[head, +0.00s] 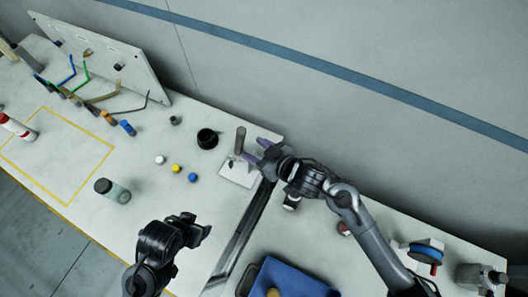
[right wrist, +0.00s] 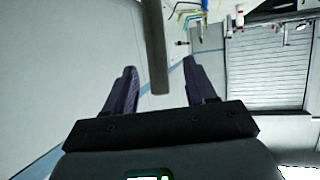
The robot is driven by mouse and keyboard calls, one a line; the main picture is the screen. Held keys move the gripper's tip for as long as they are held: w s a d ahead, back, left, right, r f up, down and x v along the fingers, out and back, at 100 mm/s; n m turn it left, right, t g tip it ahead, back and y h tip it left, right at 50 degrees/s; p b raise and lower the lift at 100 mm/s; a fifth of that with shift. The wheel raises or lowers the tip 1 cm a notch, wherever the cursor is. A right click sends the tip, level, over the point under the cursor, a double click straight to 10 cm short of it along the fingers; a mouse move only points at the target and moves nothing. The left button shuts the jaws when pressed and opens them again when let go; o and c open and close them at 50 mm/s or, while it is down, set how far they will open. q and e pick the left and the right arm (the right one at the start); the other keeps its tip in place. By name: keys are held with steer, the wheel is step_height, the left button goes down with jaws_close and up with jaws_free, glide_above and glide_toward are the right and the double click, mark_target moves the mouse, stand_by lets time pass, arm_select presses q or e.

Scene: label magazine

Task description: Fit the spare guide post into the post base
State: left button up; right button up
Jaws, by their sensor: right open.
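A grey guide post (head: 240,140) stands roughly upright at the back edge of a white plate, which looks like the post base (head: 238,177). I cannot tell whether the post is seated in it. A small dark spot shows on the plate near the post's foot. My right gripper (head: 262,153) has purple fingers and is open just right of the post. In the right wrist view the post (right wrist: 156,48) shows between the open fingers (right wrist: 158,88), touching neither visibly. My left gripper (head: 205,230) hangs over the front of the table, with its finger gap unclear.
A black round cup (head: 207,138) and yellow (head: 177,168), blue and white caps lie left of the plate. A dark rail (head: 240,238) runs right of the plate. A blue tray (head: 290,280) is at the front.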

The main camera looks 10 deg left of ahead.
arm_select(q)
steer(key=shift+a+r, duration=0.1)
arm_select(e)
steer(key=s+d+f+m+g+h, duration=0.1)
steer(key=s+d+f+m+h, duration=0.1)
steer(key=s+d, duration=0.5)
steer(key=s+d+f+m+g+h, duration=0.1)
steer(key=s+d+m+h, duration=0.3)
steer(key=s+d, duration=0.4)
steer(key=s+d+f+m+g+h, duration=0.1)
steer(key=s+d+f+m+h, duration=0.2)
steer(key=d, duration=1.2)
steer(key=s+h, duration=0.2)
steer(key=s, duration=0.2)
steer(key=shift+s+f+m+g, duration=0.3)
steer(key=shift+s+f, duration=0.1)
arm_select(q)
steer(key=shift+c, duration=0.5)
arm_select(e)
steer(key=shift+a, duration=0.1)
arm_select(q)
steer(key=shift+w, duration=0.1)
